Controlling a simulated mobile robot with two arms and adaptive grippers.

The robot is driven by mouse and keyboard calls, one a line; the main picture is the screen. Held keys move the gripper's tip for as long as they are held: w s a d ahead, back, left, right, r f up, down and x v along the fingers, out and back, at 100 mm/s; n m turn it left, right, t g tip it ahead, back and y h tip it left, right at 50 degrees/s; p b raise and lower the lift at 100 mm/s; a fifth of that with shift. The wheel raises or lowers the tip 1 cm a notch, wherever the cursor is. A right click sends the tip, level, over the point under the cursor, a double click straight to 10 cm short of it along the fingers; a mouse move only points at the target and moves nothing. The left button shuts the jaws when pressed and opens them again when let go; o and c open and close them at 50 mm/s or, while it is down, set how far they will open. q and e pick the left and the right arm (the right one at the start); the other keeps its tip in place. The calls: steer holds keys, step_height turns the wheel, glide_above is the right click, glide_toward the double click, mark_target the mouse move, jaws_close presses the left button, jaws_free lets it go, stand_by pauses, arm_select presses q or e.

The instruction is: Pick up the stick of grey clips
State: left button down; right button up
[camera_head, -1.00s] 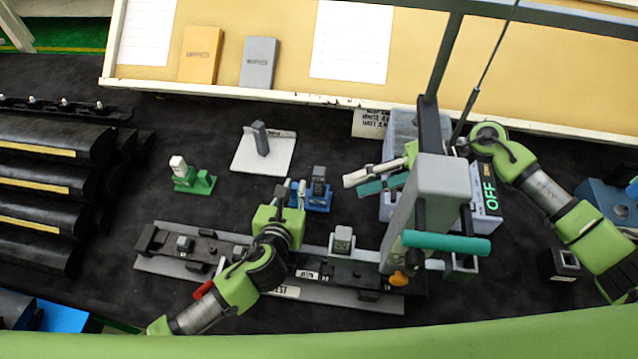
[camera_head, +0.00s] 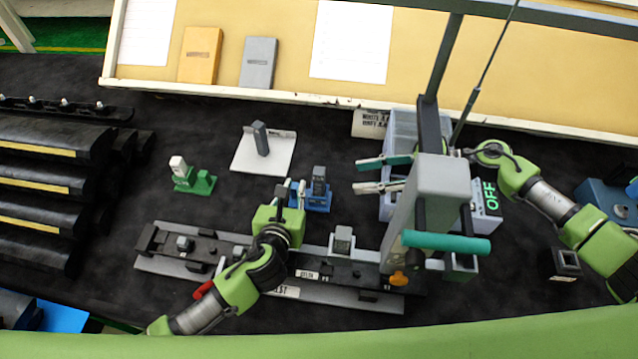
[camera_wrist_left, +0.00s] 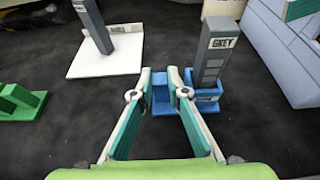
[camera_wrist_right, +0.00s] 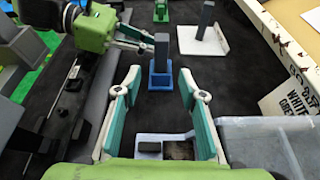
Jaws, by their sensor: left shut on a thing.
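The stick of grey clips (camera_head: 319,180) stands upright in a blue holder (camera_head: 320,203). In the left wrist view the stick (camera_wrist_left: 215,55), labelled GREY, is right of my left fingers, outside them. My left gripper (camera_wrist_left: 160,75) is at the holder's left part, and blue shows between its fingertips; it looks closed on the holder (camera_wrist_left: 160,93), though the exact contact is hard to see. My right gripper (camera_head: 360,175) is open and empty, above the grey-blue bin. In the right wrist view the stick (camera_wrist_right: 161,50) stands beyond the open fingers (camera_wrist_right: 160,85).
A green holder with a white stick (camera_head: 178,166) and a white base with a dark stick (camera_head: 260,140) stand behind and left. A long trim rail (camera_head: 200,262) lies in front. A grey machine with a teal handle (camera_head: 445,242) stands right. The bin (camera_head: 400,125) is behind it.

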mark_target(319, 181)
steer(key=shift+n, duration=0.3)
steer(key=x, duration=1.2)
steer(key=shift+w, duration=0.15)
jaws_close()
